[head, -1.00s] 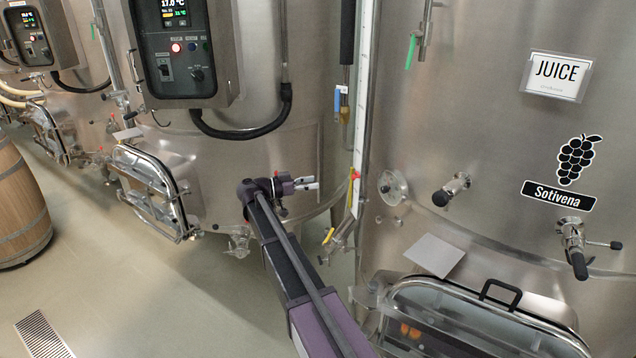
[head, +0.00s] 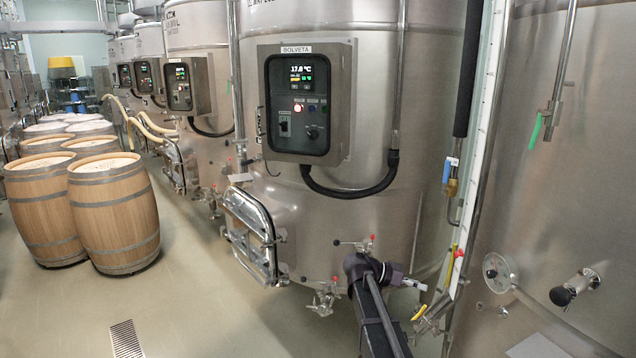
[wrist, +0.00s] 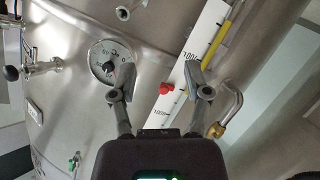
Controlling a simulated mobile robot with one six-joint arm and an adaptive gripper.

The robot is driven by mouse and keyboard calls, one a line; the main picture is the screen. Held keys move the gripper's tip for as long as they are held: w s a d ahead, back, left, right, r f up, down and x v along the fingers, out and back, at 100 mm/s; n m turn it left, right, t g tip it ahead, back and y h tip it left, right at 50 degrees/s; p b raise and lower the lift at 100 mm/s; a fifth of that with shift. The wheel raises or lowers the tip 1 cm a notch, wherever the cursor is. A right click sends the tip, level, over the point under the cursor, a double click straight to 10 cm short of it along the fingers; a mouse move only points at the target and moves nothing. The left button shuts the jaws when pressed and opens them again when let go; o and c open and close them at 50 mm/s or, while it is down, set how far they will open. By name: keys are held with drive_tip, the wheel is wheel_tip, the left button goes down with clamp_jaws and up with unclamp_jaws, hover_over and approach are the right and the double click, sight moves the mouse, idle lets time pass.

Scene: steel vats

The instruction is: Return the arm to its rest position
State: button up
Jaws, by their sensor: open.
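My gripper (head: 415,284) is at the end of my dark arm, low in front of the steel vats in the head view. In the wrist view my gripper (wrist: 164,85) shows two grey fingers spread apart, with nothing between them. Behind the fingers are a white level scale (wrist: 187,65) with a red marker and a round dial (wrist: 112,62) on the vat wall. The gap between the fingers and the vat cannot be judged exactly. The lower part of my arm is cut off by the bottom edge of the head view.
A vat with a control box (head: 305,100) and a hatch (head: 250,235) stands behind my arm. Valves (head: 578,287) stick out from the right vat. Wooden barrels (head: 115,212) stand at left. Open floor with a drain grate (head: 126,340) lies at lower left.

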drive_tip(key=s+a+f+n+y, duration=0.3)
drive_tip(key=s+f+n+y, duration=0.1)
drive_tip(key=s, duration=0.3)
drive_tip(key=s+a+f+n+y+b, duration=0.1)
drive_tip(key=s+a+f+n+y, duration=0.3)
drive_tip(key=s, duration=0.3)
drive_tip(key=s+a+f+n+t+y+b, duration=0.1)
drive_tip(key=s+a+f+n+y, duration=0.3)
drive_tip(key=s+f+n+y, duration=0.1)
drive_tip(key=shift+s+a+f+y, duration=0.25)
drive_tip(key=shift+s+f+y, duration=0.5)
drive_tip(key=shift+s, duration=0.5)
drive_tip(key=shift+f, duration=0.1)
idle(0.9)
